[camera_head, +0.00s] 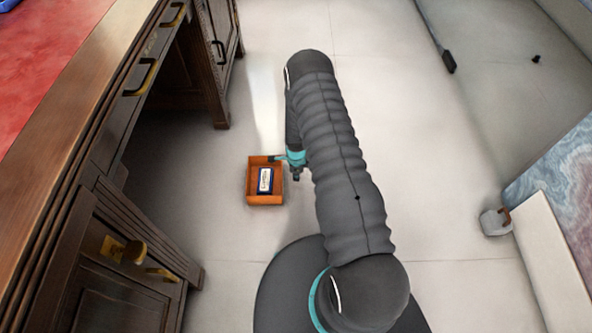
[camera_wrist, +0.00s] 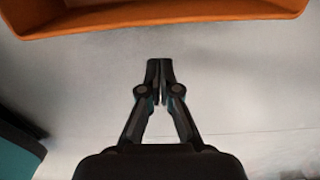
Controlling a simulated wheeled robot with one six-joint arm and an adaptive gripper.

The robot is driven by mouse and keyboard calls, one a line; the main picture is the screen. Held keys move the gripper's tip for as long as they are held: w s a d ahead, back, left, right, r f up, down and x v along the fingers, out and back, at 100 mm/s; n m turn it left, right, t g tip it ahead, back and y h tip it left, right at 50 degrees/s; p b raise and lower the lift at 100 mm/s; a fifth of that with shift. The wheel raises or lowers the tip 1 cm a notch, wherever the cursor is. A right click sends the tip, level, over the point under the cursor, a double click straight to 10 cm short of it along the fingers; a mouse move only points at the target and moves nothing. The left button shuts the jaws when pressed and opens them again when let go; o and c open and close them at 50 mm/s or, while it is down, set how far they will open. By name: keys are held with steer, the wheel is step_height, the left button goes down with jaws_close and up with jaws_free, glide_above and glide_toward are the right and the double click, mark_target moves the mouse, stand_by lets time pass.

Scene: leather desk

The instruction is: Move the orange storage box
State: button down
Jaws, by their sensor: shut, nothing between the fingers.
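The orange storage box (camera_head: 265,200) stands on the pale floor beside the desk, open at the top, with a small dark-blue and white item (camera_head: 265,180) inside it. In the wrist view the near edge of the orange storage box (camera_wrist: 160,20) crosses the top of the picture. My gripper (camera_wrist: 160,64) is shut and empty, with its fingertips together below the box edge in that picture and apart from it. In the head view my arm hides most of my gripper, just right of the box.
The dark wooden desk (camera_head: 150,110) with a red leather top (camera_head: 65,50) stands on the left. Open floor (camera_head: 450,180) lies to the right of my arm. A small grey and brown object (camera_head: 494,222) stands by the light panel at the right.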

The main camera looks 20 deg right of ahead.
mark_target(296, 184)
step_height(296, 184, down, 3)
steer(key=shift+s+f, duration=0.1)
steer(key=shift+f, duration=0.05)
steer(key=a, duration=0.1)
steer(key=w+a, duration=0.1)
steer(key=shift+a+r, duration=0.25)
steer(key=shift+a, duration=0.05)
steer(key=shift+w+a, duration=0.2)
steer(key=shift+a, duration=0.45)
